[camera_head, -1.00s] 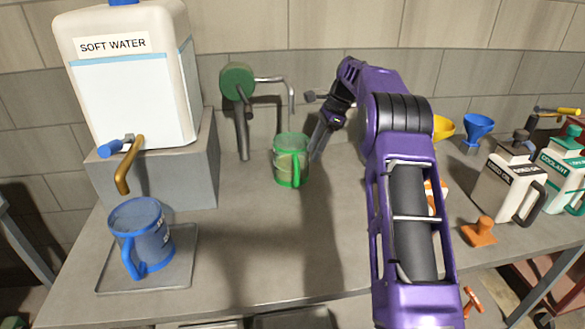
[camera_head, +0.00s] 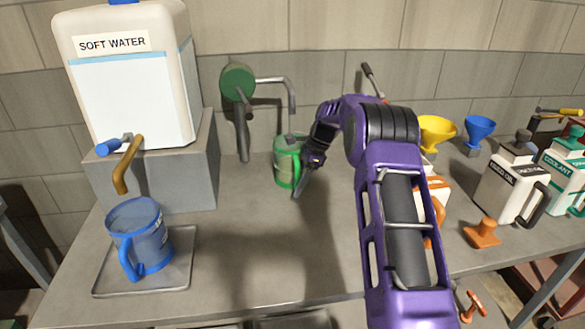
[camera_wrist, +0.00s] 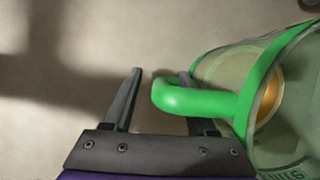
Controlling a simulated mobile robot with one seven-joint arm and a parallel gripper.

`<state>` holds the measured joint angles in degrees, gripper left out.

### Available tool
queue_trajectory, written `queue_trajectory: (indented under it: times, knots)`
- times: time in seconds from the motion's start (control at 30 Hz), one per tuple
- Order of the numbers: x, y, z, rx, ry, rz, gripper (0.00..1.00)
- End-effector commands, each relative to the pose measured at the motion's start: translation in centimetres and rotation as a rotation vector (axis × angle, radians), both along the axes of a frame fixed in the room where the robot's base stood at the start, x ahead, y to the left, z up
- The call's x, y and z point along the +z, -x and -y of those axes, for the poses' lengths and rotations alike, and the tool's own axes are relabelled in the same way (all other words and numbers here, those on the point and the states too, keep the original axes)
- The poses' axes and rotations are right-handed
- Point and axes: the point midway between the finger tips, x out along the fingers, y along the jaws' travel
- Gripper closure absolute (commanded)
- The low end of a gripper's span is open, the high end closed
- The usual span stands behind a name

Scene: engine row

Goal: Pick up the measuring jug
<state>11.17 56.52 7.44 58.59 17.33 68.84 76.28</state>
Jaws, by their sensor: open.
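A clear measuring jug with green rim and handle (camera_head: 284,171) stands upright on the bench below the green-wheeled tap. A second jug, clear blue with a blue handle (camera_head: 150,245), stands on a grey tray at the left. My gripper (camera_head: 301,186) is open at the green jug's right front side. In the wrist view, the green handle (camera_wrist: 195,99) reaches between the fingers of my gripper (camera_wrist: 160,82). The right finger is partly hidden behind the handle; I cannot tell whether it touches. The green jug's body (camera_wrist: 285,95) lies to the right there.
A soft water tank (camera_head: 130,85) with a brass spout stands on a grey block (camera_head: 190,165) at the left. A green-wheeled tap (camera_head: 238,82) is on the wall behind the green jug. Funnels and fluid jugs (camera_head: 507,180) stand at the right. The bench's middle front is clear.

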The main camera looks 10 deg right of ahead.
Motion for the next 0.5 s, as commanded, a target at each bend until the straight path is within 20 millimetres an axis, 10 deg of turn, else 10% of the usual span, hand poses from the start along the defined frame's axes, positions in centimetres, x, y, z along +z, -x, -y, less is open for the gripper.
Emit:
queue_trajectory:
  times: [0.17, 0.5]
  knots:
    - [0.03, -0.01, -0.01, 0.0, 0.0, 0.0, 0.46]
    - [0.04, -0.01, 0.01, 0.0, 0.0, 0.0, 1.0]
